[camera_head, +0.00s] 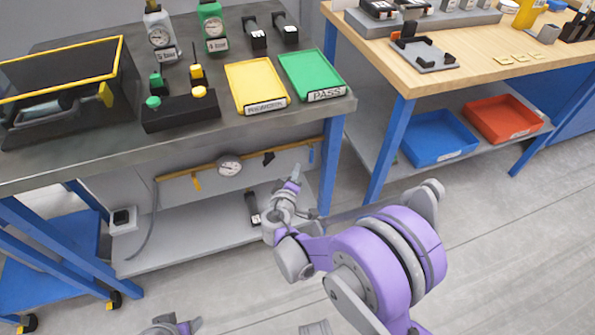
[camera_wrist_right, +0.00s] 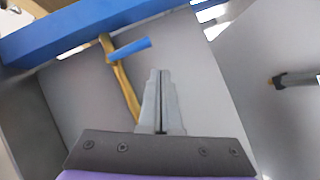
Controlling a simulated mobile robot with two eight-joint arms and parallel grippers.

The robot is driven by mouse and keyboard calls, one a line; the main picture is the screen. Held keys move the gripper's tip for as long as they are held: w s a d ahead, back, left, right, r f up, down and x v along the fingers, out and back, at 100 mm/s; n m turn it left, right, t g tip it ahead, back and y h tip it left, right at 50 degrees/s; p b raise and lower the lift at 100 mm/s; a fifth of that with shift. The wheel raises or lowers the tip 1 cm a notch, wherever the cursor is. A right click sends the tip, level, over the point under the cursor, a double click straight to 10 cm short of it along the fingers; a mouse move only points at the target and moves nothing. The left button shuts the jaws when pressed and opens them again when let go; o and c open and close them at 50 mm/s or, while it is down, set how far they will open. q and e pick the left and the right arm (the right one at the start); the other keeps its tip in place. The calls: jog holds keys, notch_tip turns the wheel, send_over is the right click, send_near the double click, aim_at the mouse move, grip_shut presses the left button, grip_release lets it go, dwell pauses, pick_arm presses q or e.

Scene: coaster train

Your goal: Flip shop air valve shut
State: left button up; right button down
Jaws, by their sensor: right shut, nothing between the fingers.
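A brass air pipe (camera_head: 180,173) runs under the edge of the grey workbench, with a round gauge (camera_head: 229,165) on it. A blue lever (camera_head: 311,153) hangs at the pipe's right end. In the right wrist view the blue lever (camera_wrist_right: 130,48) sticks out crosswise from the brass pipe (camera_wrist_right: 121,85). A yellow lever (camera_head: 196,183) hangs further left, and a black fitting (camera_head: 268,158) sits between. I cannot tell which is the shop air valve. My right gripper (camera_head: 296,172) is shut and empty, just below and left of the blue lever, apart from it. My left gripper (camera_head: 172,325) is barely in view.
The bench's blue leg (camera_head: 332,175) stands close to my right gripper. A grey lower shelf (camera_head: 190,235) lies below the pipe, with a small black item (camera_head: 253,208) on it. Yellow and green trays sit on the benchtop above. Open floor lies in front.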

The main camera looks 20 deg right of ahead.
pick_arm(q)
jog(key=shift+s+a+r+p, duration=0.15)
jog(key=shift+r+p, duration=0.15)
jog(key=shift+r, duration=0.05)
jog(key=shift+s+a+r+p, duration=0.15)
jog(key=shift+r+p, duration=0.15)
jog(key=shift+r, duration=0.05)
pick_arm(e)
jog(key=s+a, duration=0.6)
jog(key=s, duration=0.2)
jog(key=shift+s, duration=0.35)
